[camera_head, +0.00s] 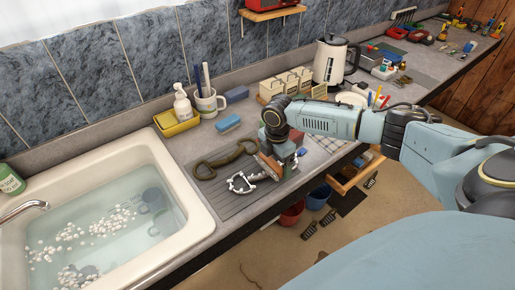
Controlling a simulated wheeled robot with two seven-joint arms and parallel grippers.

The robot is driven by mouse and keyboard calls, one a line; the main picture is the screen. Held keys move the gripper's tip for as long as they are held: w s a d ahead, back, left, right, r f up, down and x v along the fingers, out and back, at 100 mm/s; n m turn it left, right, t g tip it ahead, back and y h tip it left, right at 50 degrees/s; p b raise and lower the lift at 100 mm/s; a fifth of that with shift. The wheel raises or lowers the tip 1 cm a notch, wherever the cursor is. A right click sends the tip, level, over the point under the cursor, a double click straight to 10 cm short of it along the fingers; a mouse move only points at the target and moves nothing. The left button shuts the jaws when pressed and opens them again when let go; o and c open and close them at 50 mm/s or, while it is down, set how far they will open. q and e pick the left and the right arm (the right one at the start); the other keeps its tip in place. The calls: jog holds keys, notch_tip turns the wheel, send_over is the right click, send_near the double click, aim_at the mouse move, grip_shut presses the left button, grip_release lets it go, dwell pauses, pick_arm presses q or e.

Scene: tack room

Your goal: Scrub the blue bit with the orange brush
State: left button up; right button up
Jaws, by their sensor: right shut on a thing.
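My right gripper (277,157) reaches down over the grey ribbed draining mat, right of the sink. It is shut on a small reddish-orange block, which looks like the orange brush (268,166) and is mostly hidden by the fingers. A looped bit covered with white foam (240,184) lies on the mat just left of and below the gripper; its own colour is hard to tell. A small blue piece (302,152) shows right of the fingers, and I cannot tell what it belongs to. My left gripper is not in view.
An olive-brown bit (225,161) lies behind the foamy one. A blue brush (228,123), yellow tray (180,125), soap bottle (182,102) and mug (208,103) stand behind. The sink (176,170) holds foamy water and dark sunken shapes. A kettle (331,62) stands farther back.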

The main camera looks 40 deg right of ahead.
jog(key=shift+d, duration=0.5)
notch_tip(320, 180, up, 3)
jog(key=shift+d+f+p, duration=0.1)
jog(key=shift+f+p, duration=0.05)
jog(key=shift+p, duration=0.8)
jog(key=shift+r+p, duration=0.7)
notch_tip(320, 180, up, 2)
jog(key=shift+r+p, duration=0.1)
jog(key=shift+p, duration=0.25)
jog(key=shift+r, duration=1.1)
jog(key=s+r, duration=0.6)
jog(key=s, duration=0.1)
